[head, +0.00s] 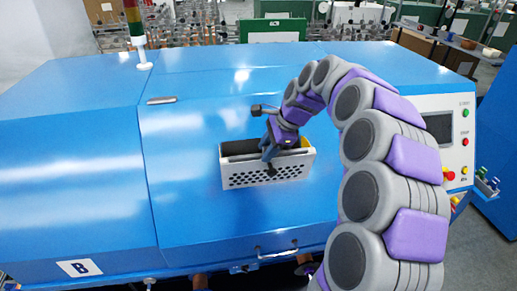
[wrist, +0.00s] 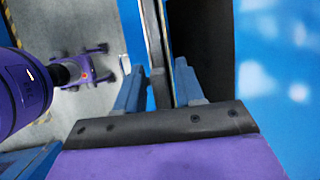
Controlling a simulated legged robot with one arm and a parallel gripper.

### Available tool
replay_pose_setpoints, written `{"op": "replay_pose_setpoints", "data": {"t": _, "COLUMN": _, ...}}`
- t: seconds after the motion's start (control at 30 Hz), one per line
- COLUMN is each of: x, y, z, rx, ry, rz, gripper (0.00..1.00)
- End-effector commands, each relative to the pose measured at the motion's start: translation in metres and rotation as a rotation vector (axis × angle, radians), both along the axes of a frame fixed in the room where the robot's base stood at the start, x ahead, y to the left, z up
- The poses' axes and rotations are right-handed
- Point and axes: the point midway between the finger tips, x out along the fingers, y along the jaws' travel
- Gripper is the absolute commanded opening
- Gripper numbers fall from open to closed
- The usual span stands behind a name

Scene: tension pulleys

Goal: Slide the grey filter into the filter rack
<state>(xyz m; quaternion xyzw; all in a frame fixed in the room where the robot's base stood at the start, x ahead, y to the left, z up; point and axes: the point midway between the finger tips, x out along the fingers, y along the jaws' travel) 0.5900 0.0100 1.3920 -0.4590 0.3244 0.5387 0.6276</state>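A light grey, open-topped box (head: 250,178) with a perforated front wall shows in front of the sloping blue machine in the head view. Its inside is dark, with a little yellow at its right end. I cannot tell which part of it is the filter and which the filter rack. My gripper (head: 268,155) comes down over its front wall, one blue finger outside and one inside. In the wrist view both fingers of my gripper (wrist: 160,78) lie close on either side of the thin wall (wrist: 158,40), beside the dark inside.
The blue machine (head: 90,200) fills most of the head view, with a handle bar (head: 277,254) low on its front. A control panel (head: 445,135) with a screen stands at right. Bare floor (wrist: 75,30) shows at left in the wrist view.

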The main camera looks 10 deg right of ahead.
Motion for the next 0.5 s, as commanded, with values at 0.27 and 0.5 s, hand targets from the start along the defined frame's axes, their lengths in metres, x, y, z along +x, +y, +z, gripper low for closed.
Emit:
{"op": "replay_pose_setpoints", "data": {"t": 0.27, "x": 0.000, "y": 0.012, "z": 0.000, "rx": -0.009, "ry": -0.002, "rz": 0.000, "gripper": 0.10}}
{"op": "replay_pose_setpoints", "data": {"t": 0.5, "x": 0.000, "y": 0.026, "z": -0.001, "rx": -0.018, "ry": 0.000, "rz": 0.001, "gripper": 0.00}}
